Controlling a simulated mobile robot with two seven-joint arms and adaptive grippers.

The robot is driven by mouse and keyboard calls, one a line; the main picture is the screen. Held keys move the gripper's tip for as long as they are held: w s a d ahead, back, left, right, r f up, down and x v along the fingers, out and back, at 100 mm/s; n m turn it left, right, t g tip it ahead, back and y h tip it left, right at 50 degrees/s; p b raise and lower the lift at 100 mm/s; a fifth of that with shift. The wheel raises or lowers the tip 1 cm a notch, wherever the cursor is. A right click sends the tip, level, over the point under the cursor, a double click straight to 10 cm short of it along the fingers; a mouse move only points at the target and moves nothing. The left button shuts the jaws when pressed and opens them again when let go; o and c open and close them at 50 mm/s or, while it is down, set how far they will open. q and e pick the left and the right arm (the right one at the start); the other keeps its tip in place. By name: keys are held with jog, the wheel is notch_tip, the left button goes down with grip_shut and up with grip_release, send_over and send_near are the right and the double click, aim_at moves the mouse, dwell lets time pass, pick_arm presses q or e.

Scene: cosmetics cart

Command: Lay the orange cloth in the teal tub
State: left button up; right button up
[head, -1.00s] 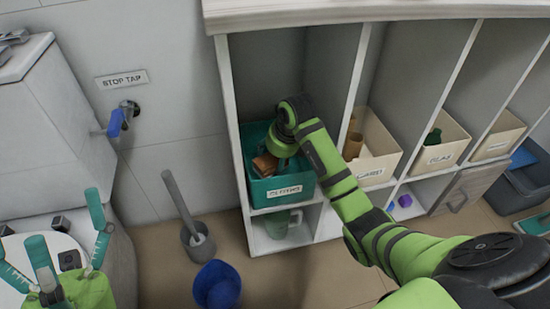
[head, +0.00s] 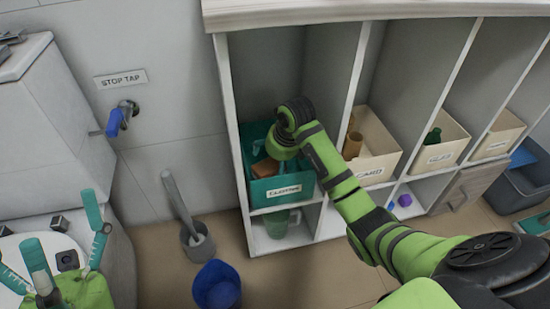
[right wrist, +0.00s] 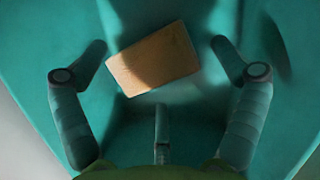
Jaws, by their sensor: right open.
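The orange cloth (right wrist: 153,58) lies inside the teal tub (right wrist: 205,15) in the right wrist view, as a folded, tilted rectangle. In the head view the cloth (head: 265,168) shows at the left inside the labelled tub (head: 283,190), which sits in the leftmost shelf compartment. My right gripper (right wrist: 160,55) is open over the tub, its fingers spread to either side of the cloth with gaps visible. In the head view my right arm hides part of the tub. My left gripper (head: 58,245) is at the lower left with its fingers spread, away from the tub.
Cream bins (head: 372,163) stand in the compartments to the right, between upright dividers. A green mug (head: 281,222) is on the shelf below the tub. A blue bucket (head: 217,287) and a toilet brush holder (head: 198,240) stand on the floor.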

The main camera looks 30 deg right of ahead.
jog(key=p+v, duration=0.1)
jog(key=v, duration=0.1)
jog(key=p+v, duration=0.1)
jog(key=v, duration=0.4)
jog(key=shift+w+r+p, duration=0.2)
jog(key=shift+w+p, duration=0.15)
jog(key=shift+p, duration=0.05)
pick_arm(q)
jog(key=w+f+n+g+y+p, duration=0.1)
jog(key=w+f+n+g+y, duration=0.1)
jog(key=w+f+g+y, duration=0.4)
notch_tip(320, 180, down, 2)
jog(key=shift+w+d+f+g+p, duration=0.1)
jog(key=shift+w+d+g+p, duration=0.3)
jog(key=shift+w, duration=0.7)
pick_arm(e)
jog(key=v, duration=0.6)
jog(key=shift+s+a, duration=0.1)
jog(key=shift+s, duration=0.05)
